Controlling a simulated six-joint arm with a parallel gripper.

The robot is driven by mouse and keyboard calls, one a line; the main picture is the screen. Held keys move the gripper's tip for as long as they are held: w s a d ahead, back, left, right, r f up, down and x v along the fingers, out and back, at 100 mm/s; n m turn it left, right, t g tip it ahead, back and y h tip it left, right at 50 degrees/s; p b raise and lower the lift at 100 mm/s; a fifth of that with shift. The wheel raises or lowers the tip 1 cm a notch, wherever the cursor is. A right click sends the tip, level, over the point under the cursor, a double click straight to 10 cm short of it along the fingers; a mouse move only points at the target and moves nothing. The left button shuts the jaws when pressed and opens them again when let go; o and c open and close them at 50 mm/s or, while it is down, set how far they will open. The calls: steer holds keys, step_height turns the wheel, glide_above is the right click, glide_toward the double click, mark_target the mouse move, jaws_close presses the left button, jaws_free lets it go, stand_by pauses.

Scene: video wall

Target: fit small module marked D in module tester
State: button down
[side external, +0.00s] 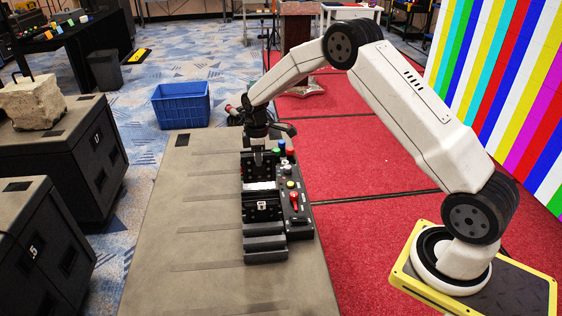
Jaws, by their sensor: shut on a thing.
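The module tester (302,217) is a black unit on the grey-brown table, with coloured buttons and a red lever along its right side. Black modules and slots line its left side, with a pale strip across the middle. My gripper (258,158) points down over the far left end of the tester and is shut on a small dark module. That module is mostly hidden by the fingers and blends into the black tester. I cannot read a D on it, nor tell whether it touches the tester.
The table (190,250) is clear to the left and in front of the tester. A blue crate (181,106) stands on the floor beyond the table. Black cases (75,160) stand at left, one bearing a concrete block (32,102). A striped video wall (510,85) is at right.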

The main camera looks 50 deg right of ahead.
mark_target(260, 181)
steer(key=shift+f, duration=1.3)
steer(key=shift+f, duration=0.15)
steer(key=shift+f, duration=2.85)
steer(key=shift+f, duration=2.3)
stand_by(1.4)
